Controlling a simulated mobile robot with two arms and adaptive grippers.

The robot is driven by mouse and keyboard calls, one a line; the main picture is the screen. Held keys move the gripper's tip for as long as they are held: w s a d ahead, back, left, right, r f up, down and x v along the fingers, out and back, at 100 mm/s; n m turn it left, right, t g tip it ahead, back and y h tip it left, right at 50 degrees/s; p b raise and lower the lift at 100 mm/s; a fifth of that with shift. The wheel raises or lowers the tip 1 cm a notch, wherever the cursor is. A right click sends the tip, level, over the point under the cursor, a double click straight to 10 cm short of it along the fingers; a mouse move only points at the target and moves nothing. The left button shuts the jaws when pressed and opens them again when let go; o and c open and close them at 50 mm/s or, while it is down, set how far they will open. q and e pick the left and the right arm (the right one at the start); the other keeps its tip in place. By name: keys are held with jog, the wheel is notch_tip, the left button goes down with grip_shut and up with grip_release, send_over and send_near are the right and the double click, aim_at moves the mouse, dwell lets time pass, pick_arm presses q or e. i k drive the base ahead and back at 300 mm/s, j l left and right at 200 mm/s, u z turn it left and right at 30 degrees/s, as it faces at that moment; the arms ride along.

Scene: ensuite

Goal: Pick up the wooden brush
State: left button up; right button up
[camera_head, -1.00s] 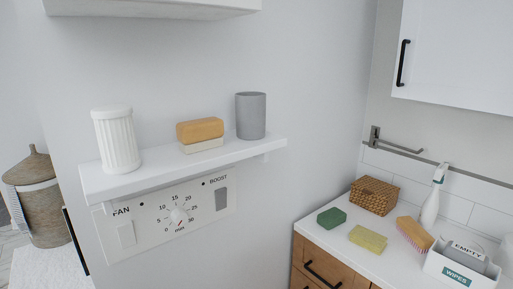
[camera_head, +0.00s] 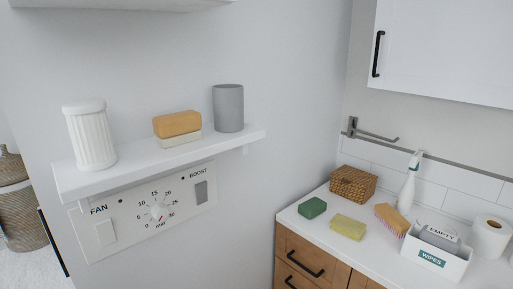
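A wooden brush (camera_head: 392,220) with an orange-tan wooden back and pinkish bristles lies tilted on the white counter at the right. It sits between the yellow sponge (camera_head: 348,227) and the white wipes box (camera_head: 434,258), in front of the white spray bottle (camera_head: 408,184). A second tan wooden-looking block (camera_head: 177,123) rests on a pale base on the wall shelf; I cannot tell whether it is a brush or soap. Neither of my grippers is in view.
The white shelf (camera_head: 160,165) also holds a white fluted jar (camera_head: 90,136) and a grey cup (camera_head: 228,108). The counter holds a green sponge (camera_head: 312,208), a wicker basket (camera_head: 353,184) and a paper roll (camera_head: 491,237). A wall cabinet (camera_head: 446,45) hangs above; a metal rail (camera_head: 440,165) runs behind.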

aim_at(390, 216)
jog(key=l+z, duration=0.15)
jog(key=z, duration=0.55)
